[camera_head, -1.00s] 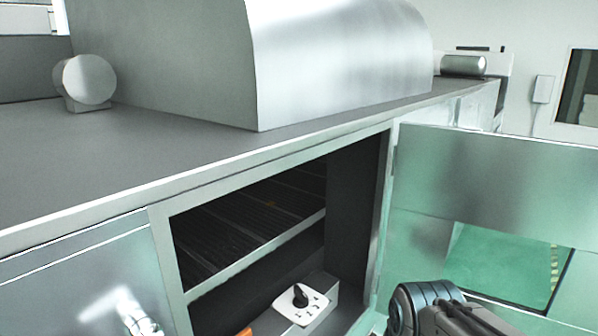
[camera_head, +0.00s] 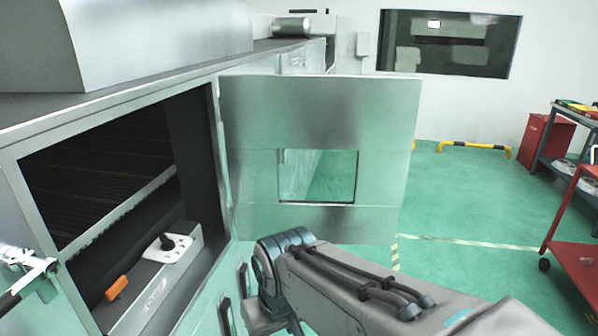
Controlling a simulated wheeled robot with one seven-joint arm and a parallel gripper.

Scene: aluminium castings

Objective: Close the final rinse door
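The rinse door (camera_head: 345,112) is a pale metal panel with a rectangular see-through window. It stands wide open, hinged at the right edge of the cabinet opening. The dark opening (camera_head: 95,165) shows slatted racks, and below them a grey box with a white plate and black knob (camera_head: 168,243) and an orange piece (camera_head: 117,288). My arm reaches in from the lower right, its joint overlapping the door's lower edge in the picture. My gripper (camera_head: 234,298) is low, beneath the door's hinge side, with two dark fingers apart and nothing seen between them. Contact with the door cannot be told.
A silver handle (camera_head: 28,270) sticks out at the left of the opening. A metal hood (camera_head: 150,45) sits on the cabinet top. A red cart (camera_head: 580,255) stands at the far right, with yellow-black barriers (camera_head: 475,146) by the wall. Green floor (camera_head: 455,205) right of the door is clear.

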